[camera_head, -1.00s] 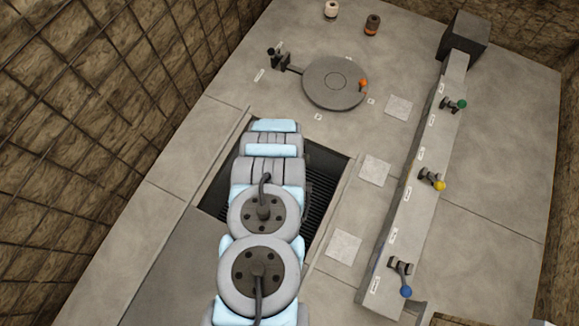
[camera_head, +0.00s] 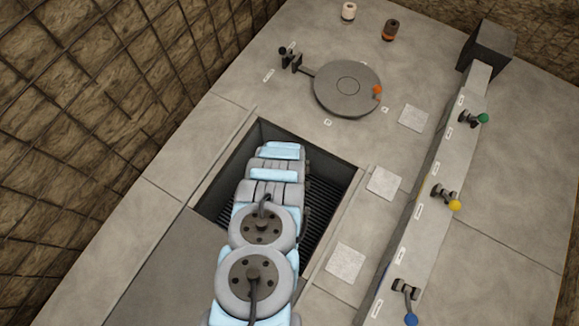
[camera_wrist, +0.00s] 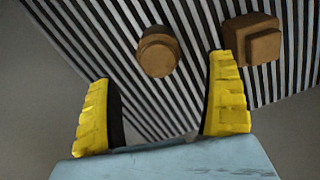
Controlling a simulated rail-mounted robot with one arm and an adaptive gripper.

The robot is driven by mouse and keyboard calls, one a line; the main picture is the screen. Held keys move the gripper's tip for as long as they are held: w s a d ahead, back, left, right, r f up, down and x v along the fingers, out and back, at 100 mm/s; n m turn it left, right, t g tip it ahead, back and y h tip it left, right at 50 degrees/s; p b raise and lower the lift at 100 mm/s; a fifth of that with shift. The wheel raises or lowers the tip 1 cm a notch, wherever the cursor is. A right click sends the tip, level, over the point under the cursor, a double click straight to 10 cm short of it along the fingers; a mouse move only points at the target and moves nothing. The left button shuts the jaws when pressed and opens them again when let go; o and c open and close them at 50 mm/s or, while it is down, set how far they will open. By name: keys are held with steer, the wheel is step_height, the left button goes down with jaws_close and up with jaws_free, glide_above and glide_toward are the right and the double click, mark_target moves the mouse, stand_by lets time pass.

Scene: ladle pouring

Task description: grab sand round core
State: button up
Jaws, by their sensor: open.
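The sand round core (camera_wrist: 158,55) is a brown rounded block with a smaller raised top. It stands on a striped grate at the top middle of the wrist view. A squarer brown block (camera_wrist: 251,42) stands to its right on the same grate. My gripper (camera_wrist: 163,88) is open, with yellow fingers spread left and right and nothing between them. The round core appears beyond the fingertips, between them in the picture and apart from both. In the head view, my arm hides the gripper and both blocks.
The grate lies in a recessed pit with raised walls (camera_head: 338,168) in the head view. A round grey lid (camera_head: 337,101) with an orange knob is behind it. A rail with green (camera_head: 484,118), yellow (camera_head: 455,205) and blue (camera_head: 411,320) lever knobs runs along the right.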

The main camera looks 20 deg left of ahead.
steer(key=shift+f+b, duration=0.75)
steer(key=shift+f, duration=1.05)
steer(key=f+b, duration=0.1)
steer(key=f, duration=0.1)
steer(key=f+b, duration=0.1)
steer(key=f, duration=0.1)
steer(key=shift+s+d+b, duration=0.1)
steer(key=shift+d+b, duration=0.2)
steer(key=shift+d, duration=0.05)
steer(key=shift+f, duration=0.35)
steer(key=shift+a, duration=0.1)
steer(key=c, duration=1.4)
